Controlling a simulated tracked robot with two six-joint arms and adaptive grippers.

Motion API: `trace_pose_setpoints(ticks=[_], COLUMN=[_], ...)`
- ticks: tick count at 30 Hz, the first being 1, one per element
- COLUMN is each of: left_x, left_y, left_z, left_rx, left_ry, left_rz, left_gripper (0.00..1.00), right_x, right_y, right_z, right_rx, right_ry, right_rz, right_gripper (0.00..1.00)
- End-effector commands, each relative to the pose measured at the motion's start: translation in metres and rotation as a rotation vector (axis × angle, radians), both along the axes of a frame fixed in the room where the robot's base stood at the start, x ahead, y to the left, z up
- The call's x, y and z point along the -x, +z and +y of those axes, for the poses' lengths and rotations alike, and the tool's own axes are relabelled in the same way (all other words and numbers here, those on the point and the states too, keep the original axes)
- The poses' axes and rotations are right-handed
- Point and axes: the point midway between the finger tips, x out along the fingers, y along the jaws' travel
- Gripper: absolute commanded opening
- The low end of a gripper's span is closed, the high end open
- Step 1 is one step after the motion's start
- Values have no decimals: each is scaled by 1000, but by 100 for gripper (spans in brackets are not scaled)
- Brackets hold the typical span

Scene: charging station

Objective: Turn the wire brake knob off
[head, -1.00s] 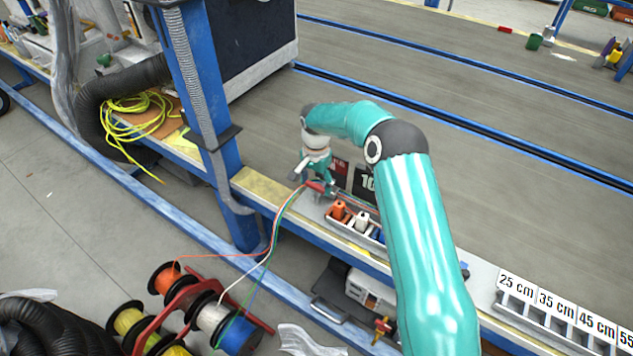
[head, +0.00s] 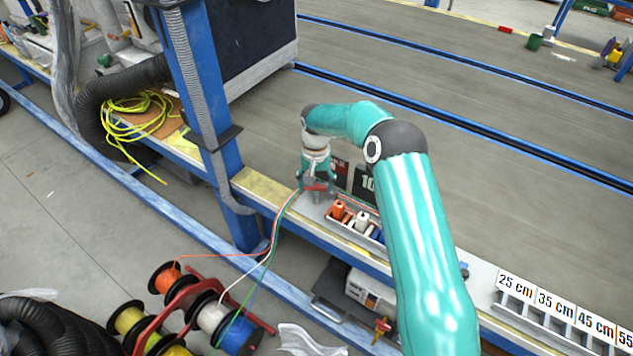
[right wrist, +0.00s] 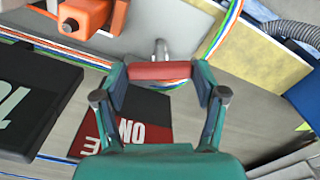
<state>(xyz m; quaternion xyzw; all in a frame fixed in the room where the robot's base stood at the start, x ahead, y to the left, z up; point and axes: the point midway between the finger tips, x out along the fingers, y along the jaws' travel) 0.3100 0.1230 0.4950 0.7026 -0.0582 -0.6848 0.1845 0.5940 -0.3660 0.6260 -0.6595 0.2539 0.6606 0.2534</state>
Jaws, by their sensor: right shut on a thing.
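The wire brake knob is a red bar-shaped handle (right wrist: 160,71) on a metal stem, lying crosswise in the right wrist view. The fingers of my right gripper (right wrist: 160,82) press on its two ends, shut on it. In the head view the right gripper (head: 316,184) points down at the bench edge, with a bit of the red knob (head: 317,187) showing between its fingers. Coloured wires (head: 285,213) run from the spools up to the knob and pass beneath it. My left gripper is not in view.
A blue post (head: 210,115) rises to the left. Wire spools on a red rack (head: 165,305) stand on the floor below. Length-marked bins (head: 545,315) are at lower right.

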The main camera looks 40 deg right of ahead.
Motion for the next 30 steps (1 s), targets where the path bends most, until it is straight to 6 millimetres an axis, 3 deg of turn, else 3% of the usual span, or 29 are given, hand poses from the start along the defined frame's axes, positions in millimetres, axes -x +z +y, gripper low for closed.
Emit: trace_pose_setpoints(ticks=[30], left_x=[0], left_y=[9], left_z=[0], left_rx=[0], left_ry=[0], left_rz=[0], left_gripper=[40], right_x=[-3], right_y=[2], right_z=[0], right_rx=[3], right_ry=[937], right_rz=[-8], right_gripper=[36])
